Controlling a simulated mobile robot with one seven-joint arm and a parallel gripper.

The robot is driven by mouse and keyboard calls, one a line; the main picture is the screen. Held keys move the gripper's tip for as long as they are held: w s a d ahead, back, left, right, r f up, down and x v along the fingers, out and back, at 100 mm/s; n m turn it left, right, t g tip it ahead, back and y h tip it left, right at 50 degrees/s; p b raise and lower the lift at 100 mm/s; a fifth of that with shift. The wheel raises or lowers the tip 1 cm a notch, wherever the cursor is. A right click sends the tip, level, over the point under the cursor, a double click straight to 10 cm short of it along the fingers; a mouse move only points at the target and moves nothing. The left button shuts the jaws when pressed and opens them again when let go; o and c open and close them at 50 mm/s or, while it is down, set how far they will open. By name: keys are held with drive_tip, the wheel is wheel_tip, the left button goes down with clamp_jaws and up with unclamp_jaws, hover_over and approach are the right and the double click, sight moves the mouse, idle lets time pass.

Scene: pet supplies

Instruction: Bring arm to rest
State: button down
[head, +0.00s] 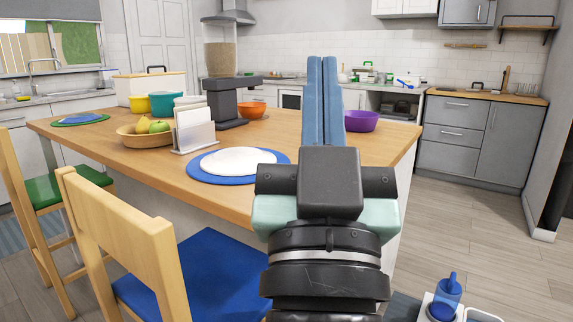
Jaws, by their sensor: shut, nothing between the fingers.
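My gripper (322,62) is in the middle of the head view, pointing up and away from me. Its two long blue fingers are together and hold nothing. It stands in front of the right part of the wooden table (378,146) and hides some of the tabletop. From this view I cannot tell how high above the table it is.
A white plate on a blue mat (196,170), a napkin holder (194,132), a fruit bowl (128,139), a food dispenser (221,70), an orange bowl (250,111) and a purple bowl (361,121) stand on the table. Chairs (150,250) are at left. Floor at right (480,230) is mostly clear.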

drive_tip(key=s+a+r+n+t+y+p, duration=0.1)
drive_tip(key=s+a+r+y+p, duration=0.15)
drive_tip(key=s+r, duration=0.4)
wheel_tip(320, 180, up, 32)
drive_tip(key=w+p, duration=0.1)
drive_tip(key=p, duration=3)
drive_tip(key=shift+w+a+r+h+p, duration=0.2)
drive_tip(key=shift+r+h+p, duration=0.05)
drive_tip(key=shift+h+p, duration=0.1)
